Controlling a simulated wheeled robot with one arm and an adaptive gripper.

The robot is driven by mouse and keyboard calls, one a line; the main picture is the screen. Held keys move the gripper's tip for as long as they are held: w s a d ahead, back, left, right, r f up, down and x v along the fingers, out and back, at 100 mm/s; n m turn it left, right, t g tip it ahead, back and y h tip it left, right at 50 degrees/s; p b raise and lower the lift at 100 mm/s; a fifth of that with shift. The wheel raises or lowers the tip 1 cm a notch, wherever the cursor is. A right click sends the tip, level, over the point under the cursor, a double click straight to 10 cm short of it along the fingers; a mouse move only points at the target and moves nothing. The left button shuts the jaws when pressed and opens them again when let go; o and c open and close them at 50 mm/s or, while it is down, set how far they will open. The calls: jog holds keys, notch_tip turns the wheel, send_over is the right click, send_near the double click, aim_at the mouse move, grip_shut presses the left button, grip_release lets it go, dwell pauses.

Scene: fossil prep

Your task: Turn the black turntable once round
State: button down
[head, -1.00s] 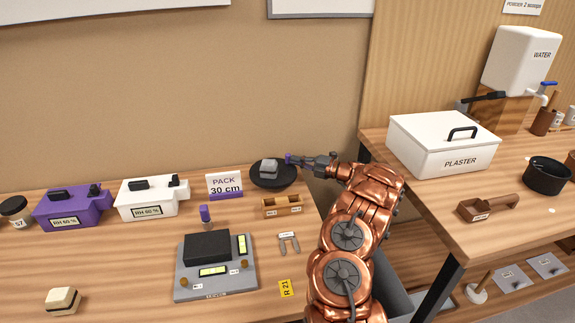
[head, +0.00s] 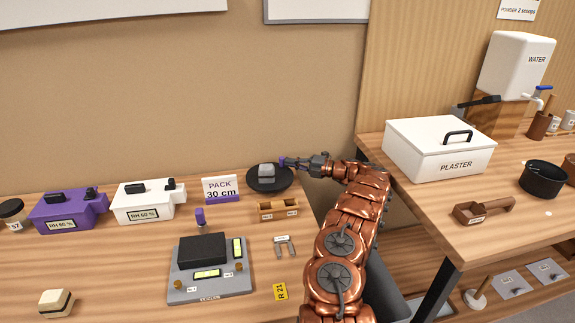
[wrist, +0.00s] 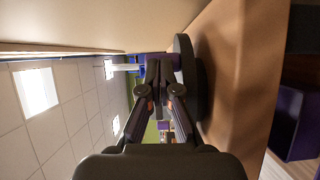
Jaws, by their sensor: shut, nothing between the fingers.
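The black turntable (head: 257,184) is a round dark disc at the back of the left bench, near the wall. A small grey block (head: 266,171) sits on it. My gripper (head: 284,161) reaches in from the right, its purple-ended tip at the turntable's far right rim. I cannot tell whether it touches the rim. In the wrist view the shut fingers (wrist: 158,68) point forward with a dark disc edge (wrist: 201,90) close on their right, and a purple patch shows at their tips.
A PACK 30 cm sign (head: 221,188) stands left of the turntable, and a small wooden holder (head: 278,209) is in front. The PLASTER bin (head: 438,149) is on the right bench.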

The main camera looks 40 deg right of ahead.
jog(key=shift+r, duration=0.15)
dwell(0.5)
notch_tip(320, 180, up, 10)
jog(key=s+d+f+h+b, duration=0.2)
jog(key=s+d+f+h, duration=0.15)
jog(key=d+h, duration=0.2)
jog(key=n+g+h+b, duration=0.3)
jog(key=n+h+b, duration=0.25)
jog(key=n, duration=0.35)
send_near(287, 172)
jog(key=shift+h, duration=0.4)
jog(key=w, duration=0.2)
jog(key=w+f, duration=0.1)
jog(key=w, duration=0.3)
jog(key=shift+w+d+f, duration=0.15)
jog(key=shift+d+f, duration=0.2)
jog(key=shift+w+d, duration=0.15)
jog(key=shift+w, duration=1.1)
